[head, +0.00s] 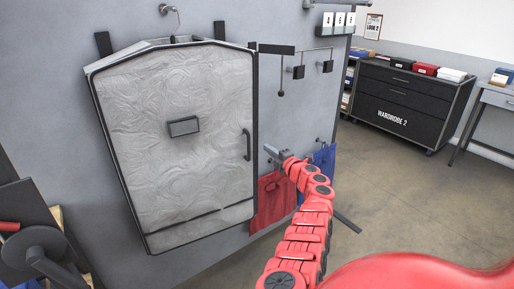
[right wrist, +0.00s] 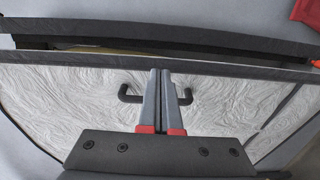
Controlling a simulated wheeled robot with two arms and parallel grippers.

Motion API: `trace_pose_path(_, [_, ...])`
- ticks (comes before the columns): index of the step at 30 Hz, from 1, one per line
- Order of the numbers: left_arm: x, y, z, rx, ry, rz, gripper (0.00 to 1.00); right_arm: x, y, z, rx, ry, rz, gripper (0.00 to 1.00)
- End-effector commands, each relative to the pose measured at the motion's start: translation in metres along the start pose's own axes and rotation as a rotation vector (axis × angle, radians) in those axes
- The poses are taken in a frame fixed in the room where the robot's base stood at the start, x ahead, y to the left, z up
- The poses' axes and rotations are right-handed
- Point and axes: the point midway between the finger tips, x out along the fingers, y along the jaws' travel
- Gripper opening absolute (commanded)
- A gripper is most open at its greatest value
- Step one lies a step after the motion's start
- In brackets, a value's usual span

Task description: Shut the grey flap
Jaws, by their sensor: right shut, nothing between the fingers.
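The grey flap (head: 170,85) is a large crinkled silver-grey panel with a dark border, on a case fixed to the grey wall panel. It carries a black handle (head: 247,145) near its right edge. In the right wrist view the flap (right wrist: 70,95) stands slightly ajar, with a narrow gap between its edge and the dark frame (right wrist: 200,38). My right gripper (head: 270,153) is shut and empty, just right of the handle. In the right wrist view its fingers (right wrist: 160,75) overlap the middle of the handle (right wrist: 128,93); contact cannot be told. My left gripper is not in view.
A red cloth (head: 272,203) and a blue cloth (head: 325,160) hang right of the case. Black hooks (head: 298,71) jut out above them. A dark drawer cabinet (head: 405,95) and a grey table (head: 498,97) stand at the back right. The floor between is clear.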

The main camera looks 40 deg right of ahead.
Motion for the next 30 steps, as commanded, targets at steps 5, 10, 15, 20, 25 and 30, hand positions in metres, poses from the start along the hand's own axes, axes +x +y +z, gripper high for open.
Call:
trace_pose_path(5, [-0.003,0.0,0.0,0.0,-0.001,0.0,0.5,-0.018,-0.001,0.015,0.0,-0.003,-0.002,0.0])
trace_pose_path(10, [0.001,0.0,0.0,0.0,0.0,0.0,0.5,-0.02,0.008,0.025,-0.042,-0.065,0.01,0.0])
trace_pose_path(15, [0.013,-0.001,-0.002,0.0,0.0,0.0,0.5,-0.017,0.044,0.03,-0.158,-0.277,0.079,0.0])
trace_pose_path(20, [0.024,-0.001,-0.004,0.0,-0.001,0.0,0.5,-0.023,0.08,-0.004,-0.188,-0.464,0.176,0.0])
trace_pose_path(25, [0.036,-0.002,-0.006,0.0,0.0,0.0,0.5,-0.039,0.078,-0.072,-0.114,-0.579,0.2,0.0])
trace_pose_path(30, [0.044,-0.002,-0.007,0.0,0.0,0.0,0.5,-0.062,0.035,-0.136,-0.034,-0.636,0.107,0.0])
